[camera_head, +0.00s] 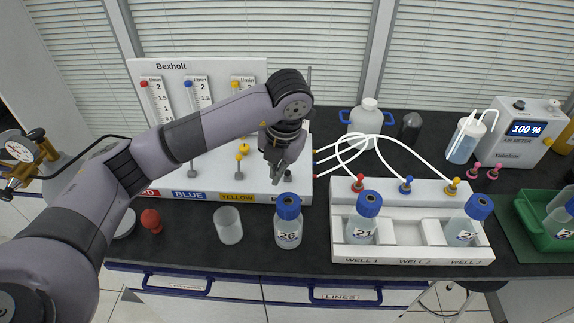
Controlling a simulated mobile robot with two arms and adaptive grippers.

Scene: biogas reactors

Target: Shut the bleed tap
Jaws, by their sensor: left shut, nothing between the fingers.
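The white Bexholt flow panel (215,68) stands at the back left, with flow tubes and a base labelled RED, BLUE and YELLOW. A further label to the right is mostly hidden behind a bottle cap. My left gripper (277,180) is shut and empty, pointing down over the right end of this base. A small dark part shows beside its fingertips; I cannot tell whether they touch. I cannot make out the bleed tap clearly; the gripper covers that area. A yellow knob (244,148) shows left of the gripper. My right gripper is not in view.
In front stand an empty beaker (228,226), bottle 26 (289,232) and a white well rack (412,257) with bottles 21 (361,229) and 22 (462,233). White hoses (405,147) run behind the rack. An air meter (519,138) and green tray (532,228) are right.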

